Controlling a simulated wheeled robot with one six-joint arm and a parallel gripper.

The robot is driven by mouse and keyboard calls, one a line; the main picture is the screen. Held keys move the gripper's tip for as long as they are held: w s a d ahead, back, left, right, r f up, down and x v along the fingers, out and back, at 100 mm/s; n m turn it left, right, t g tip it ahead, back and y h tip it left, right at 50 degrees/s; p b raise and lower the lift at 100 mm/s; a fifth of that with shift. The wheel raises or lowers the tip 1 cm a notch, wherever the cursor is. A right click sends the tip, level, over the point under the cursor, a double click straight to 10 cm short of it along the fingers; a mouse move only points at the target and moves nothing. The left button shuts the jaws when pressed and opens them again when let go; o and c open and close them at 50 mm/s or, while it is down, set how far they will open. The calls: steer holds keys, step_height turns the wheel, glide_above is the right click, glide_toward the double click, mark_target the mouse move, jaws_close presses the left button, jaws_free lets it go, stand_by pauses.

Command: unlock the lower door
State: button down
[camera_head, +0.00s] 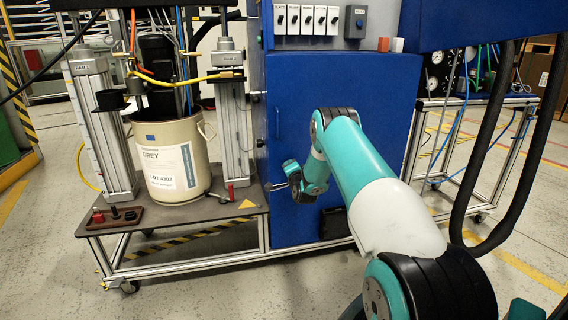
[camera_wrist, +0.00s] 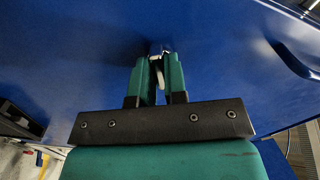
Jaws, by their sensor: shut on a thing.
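The blue lower door (camera_head: 370,130) is shut on the front of the cabinet, with an upright handle (camera_head: 277,122) near its left edge. The handle also shows as a dark blue bar in the wrist view (camera_wrist: 296,62). My gripper (camera_head: 272,187) is low at the door's left edge. In the wrist view its two teal fingers (camera_wrist: 159,72) are shut on a small pale thing (camera_wrist: 159,78), which looks like a key. Its far end meets or nearly meets a small metal piece on the blue face; the fingers hide most of it, so I cannot tell whether it is inserted.
A brown tray (camera_head: 115,217) with small red and black items lies at the bench's front left corner. Black hoses (camera_head: 480,150) hang at the right. Floor in front is clear.

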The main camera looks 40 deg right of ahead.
steer(key=m, duration=0.3)
steer(key=shift+m+p, duration=0.4)
steer(key=shift+m, duration=0.7)
steer(key=c, duration=1)
jaws_free()
steer(key=b+v, duration=0.7)
steer(key=v, duration=0.2)
